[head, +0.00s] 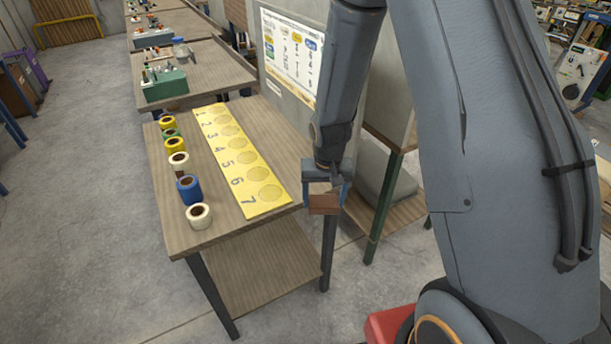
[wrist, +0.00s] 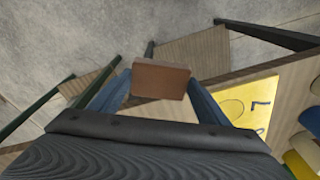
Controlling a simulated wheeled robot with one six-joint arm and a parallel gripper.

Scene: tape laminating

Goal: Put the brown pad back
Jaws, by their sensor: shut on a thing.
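The brown pad (head: 324,204) is a flat reddish-brown block held between the two blue fingers of my gripper (head: 325,193). In the head view my gripper is shut on it just off the right front corner of the wooden table (head: 203,234), beside the number 7 end of the yellow strip. In the wrist view the brown pad (wrist: 161,79) sits between the fingertips, with floor and a lower shelf behind it. Whether the pad touches anything besides the fingers cannot be told.
A yellow numbered strip (head: 237,157) with round marks lies on the table. Several tape rolls, including a blue one (head: 189,189) and a white one (head: 198,215), line the left side. A green-legged stand (head: 380,215) with a grey item is to the right.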

